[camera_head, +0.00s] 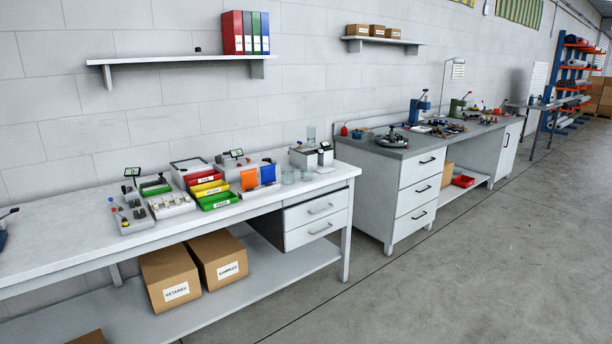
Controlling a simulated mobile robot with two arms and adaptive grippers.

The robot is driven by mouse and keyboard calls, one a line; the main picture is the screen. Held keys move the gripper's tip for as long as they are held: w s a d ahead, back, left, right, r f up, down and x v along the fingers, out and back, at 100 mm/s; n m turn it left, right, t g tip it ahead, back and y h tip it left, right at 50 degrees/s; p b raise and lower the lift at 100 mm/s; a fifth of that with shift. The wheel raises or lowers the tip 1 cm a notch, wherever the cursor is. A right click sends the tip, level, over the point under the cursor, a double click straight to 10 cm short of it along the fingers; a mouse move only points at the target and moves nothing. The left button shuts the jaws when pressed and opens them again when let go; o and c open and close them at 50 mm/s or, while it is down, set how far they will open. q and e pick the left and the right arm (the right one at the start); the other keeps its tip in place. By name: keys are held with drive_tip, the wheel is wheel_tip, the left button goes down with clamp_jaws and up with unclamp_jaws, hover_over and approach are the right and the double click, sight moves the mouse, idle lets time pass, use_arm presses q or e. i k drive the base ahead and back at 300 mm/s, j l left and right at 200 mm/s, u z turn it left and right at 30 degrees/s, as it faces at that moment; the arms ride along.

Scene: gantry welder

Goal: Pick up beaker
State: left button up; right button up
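Two small clear vessels that look like glass beakers stand near the front edge of the white bench, toward its right end: a left beaker (288,176) and a right beaker (306,173). A taller clear vessel (311,134) shows behind them, at the grey and white device; what it rests on is too small to tell. The beakers are upright and apart from me. Neither of my grippers is in view.
The white bench (60,232) carries red, yellow and green bins (214,192), an orange and blue item pair (258,177) and small devices. Cartons (170,278) sit on its lower shelf. A drawer cabinet (412,190) stands right. Floor (480,270) is clear in front.

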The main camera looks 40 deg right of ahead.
sight(306, 171)
drive_tip(key=i+l+z, duration=0.1)
drive_tip(key=z, duration=0.3)
drive_tip(key=i+z, duration=0.35)
